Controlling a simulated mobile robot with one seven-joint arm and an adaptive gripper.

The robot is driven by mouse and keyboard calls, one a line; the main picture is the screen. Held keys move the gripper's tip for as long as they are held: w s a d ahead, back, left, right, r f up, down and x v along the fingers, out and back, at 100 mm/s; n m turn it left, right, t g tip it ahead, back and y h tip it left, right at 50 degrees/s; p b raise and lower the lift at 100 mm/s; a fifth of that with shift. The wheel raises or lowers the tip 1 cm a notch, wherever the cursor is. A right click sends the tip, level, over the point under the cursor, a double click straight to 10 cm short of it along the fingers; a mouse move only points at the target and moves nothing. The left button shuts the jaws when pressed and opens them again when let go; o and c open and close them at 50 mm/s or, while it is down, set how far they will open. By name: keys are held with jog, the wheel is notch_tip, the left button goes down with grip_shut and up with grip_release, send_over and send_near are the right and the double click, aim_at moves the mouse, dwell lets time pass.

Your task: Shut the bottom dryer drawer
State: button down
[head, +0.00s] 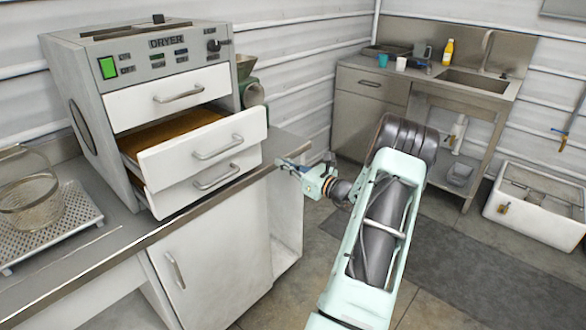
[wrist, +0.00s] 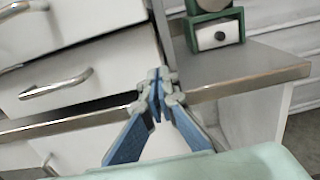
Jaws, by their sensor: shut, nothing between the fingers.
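The white dryer (head: 88,115) stands on the counter at the left, with three drawers. Its bottom drawer (head: 240,166) is pulled partly out, under the middle drawer (head: 180,158), which is out further and shows brown-orange contents. The bottom drawer's metal handle (head: 218,178) faces the room. In the wrist view the bottom drawer (wrist: 110,65) fills the left, with its handle (wrist: 55,84). My gripper (head: 281,163) is shut and empty, just right of the bottom drawer's front by the counter edge. Its blue fingers meet near the drawer's right end in the wrist view (wrist: 160,78); contact cannot be told.
The top drawer (head: 135,106) is shut. A wire basket (head: 30,205) on a perforated tray (head: 60,232) stands left. A green machine (wrist: 217,28) stands on the counter right of the dryer. The floor in front of the cabinet (head: 215,260) is clear.

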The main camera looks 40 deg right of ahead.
aim_at(251, 148)
jog(key=w, duration=0.6)
jog(key=shift+w+a, duration=0.25)
jog(key=shift+w, duration=0.1)
jog(key=w+b, duration=0.1)
jog(key=w, duration=0.1)
jog(key=w+b, duration=0.1)
jog(key=w, duration=0.2)
jog(key=w+b, duration=0.1)
jog(key=w, duration=0.2)
jog(key=shift+w+a+f, duration=0.15)
jog(key=shift+w+a, duration=0.1)
jog(key=shift+a, duration=0.1)
jog(key=shift+w, duration=0.25)
